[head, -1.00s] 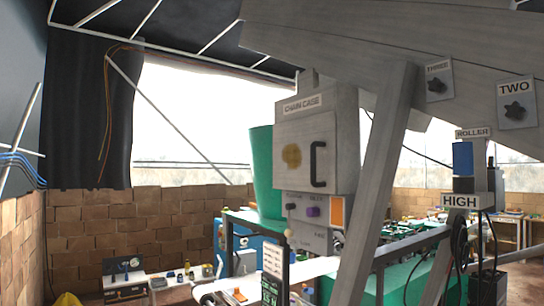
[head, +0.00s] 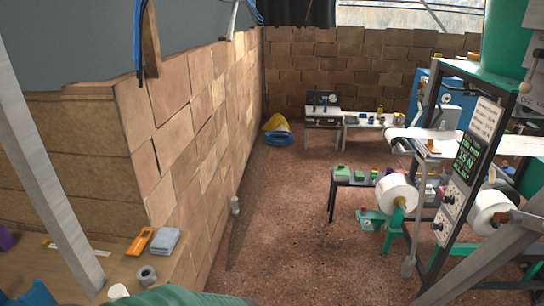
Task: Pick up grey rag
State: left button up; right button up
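A grey ring (head: 147,275) and a white cup-like object (head: 118,291) are near the rag. A slanted grey post (head: 48,150) crosses the left side. A brick wall (head: 190,120) runs behind the bench. Open brown floor (head: 285,220) lies between it and the machine (head: 470,165).

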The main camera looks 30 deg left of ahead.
aim_at(163, 244)
jog(key=u, duration=1.75)
